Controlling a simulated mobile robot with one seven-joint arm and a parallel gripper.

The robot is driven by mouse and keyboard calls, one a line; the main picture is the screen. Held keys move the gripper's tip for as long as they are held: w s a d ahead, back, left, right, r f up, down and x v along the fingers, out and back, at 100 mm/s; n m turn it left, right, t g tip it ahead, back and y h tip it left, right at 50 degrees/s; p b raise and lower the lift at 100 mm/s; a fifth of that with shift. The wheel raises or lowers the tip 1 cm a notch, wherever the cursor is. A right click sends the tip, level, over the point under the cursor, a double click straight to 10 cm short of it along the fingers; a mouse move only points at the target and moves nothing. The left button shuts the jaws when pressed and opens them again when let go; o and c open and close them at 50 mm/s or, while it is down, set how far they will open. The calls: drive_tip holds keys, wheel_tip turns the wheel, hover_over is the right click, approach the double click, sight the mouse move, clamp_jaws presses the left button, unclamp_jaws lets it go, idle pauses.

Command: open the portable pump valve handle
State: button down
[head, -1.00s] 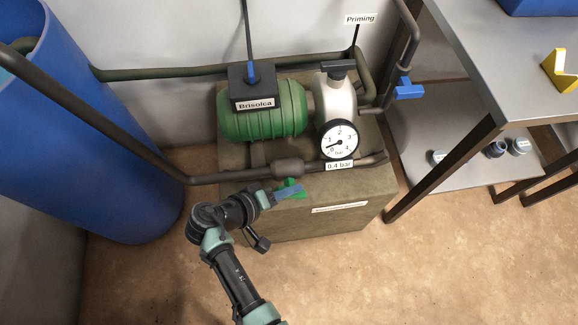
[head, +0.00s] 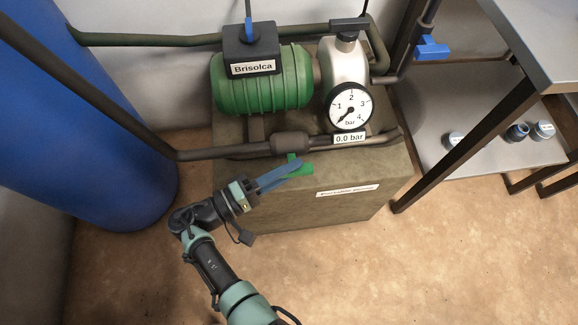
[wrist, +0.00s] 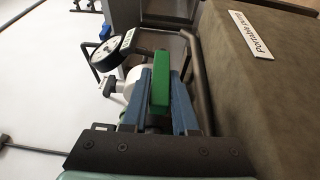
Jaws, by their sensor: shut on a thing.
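The green valve handle (head: 306,169) sits on the front of the pump's block, just below the dark pipe. My gripper (head: 290,173) reaches it from the lower left, its blue fingers shut on the handle. In the wrist view, the handle (wrist: 160,85) lies between the two blue fingers (wrist: 161,95). The fingers cover part of the handle in the head view. The pump has a green ribbed motor (head: 262,90) with a black box labelled Brisolca. Its round gauge (head: 348,107) has a label reading 0.0 bar.
A label (head: 346,190) marks the block's front face. The dark pipe (head: 220,152) runs just above the handle. A blue barrel (head: 95,130) stands at left. A metal table (head: 530,40) and low shelf (head: 480,150) are at right. A blue valve handle (head: 432,48) is behind. The front floor is clear.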

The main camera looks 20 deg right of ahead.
idle(0.4)
drive_tip(key=c, duration=0.7)
unclamp_jaws()
drive_tip(key=s+a+b, duration=0.1)
drive_tip(key=a, duration=1.1)
drive_tip(key=shift+s+a+f, duration=0.25)
drive_tip(key=shift+a+f, duration=0.15)
drive_tip(key=shift+f, duration=0.05)
